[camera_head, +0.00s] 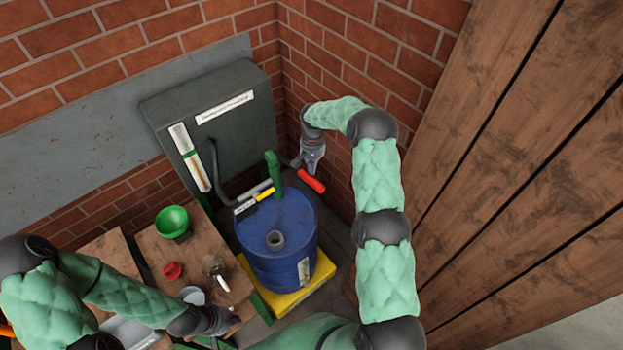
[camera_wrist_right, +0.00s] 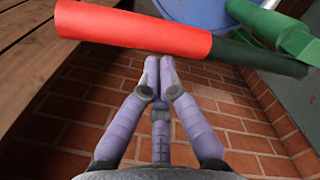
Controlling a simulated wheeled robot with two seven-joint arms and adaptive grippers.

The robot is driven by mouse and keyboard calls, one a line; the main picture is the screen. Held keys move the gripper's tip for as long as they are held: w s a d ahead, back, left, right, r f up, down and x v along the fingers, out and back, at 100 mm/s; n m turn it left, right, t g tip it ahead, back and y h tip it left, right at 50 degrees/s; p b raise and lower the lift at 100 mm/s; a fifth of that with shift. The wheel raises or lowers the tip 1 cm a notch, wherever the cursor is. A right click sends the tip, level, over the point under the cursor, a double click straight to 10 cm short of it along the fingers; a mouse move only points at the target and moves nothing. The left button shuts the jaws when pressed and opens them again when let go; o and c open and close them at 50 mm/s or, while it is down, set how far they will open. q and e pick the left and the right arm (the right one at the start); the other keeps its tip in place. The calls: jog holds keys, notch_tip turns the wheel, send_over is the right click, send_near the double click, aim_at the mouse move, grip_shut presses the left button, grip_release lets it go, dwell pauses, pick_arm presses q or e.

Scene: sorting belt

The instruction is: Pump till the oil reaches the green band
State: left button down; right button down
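A blue drum (camera_head: 255,240) carries a green hand pump (camera_head: 273,175) whose lever ends in a red grip (camera_head: 312,181). The red grip also shows large in the right wrist view (camera_wrist_right: 130,27). My right gripper (camera_head: 311,160) is beside the lever, near the red grip. Its fingertips (camera_wrist_right: 160,62) are together with nothing seen between them, close to the grip's edge; I cannot tell whether they touch it.
The drum stands on a yellow base (camera_head: 305,293). Brick walls (camera_head: 345,60) and wooden boards (camera_head: 530,180) bound the right side.

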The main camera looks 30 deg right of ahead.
notch_tip(320, 180, up, 12)
jog(key=w, duration=0.1)
jog(key=shift+d, duration=0.35)
dwell(0.4)
dwell(0.8)
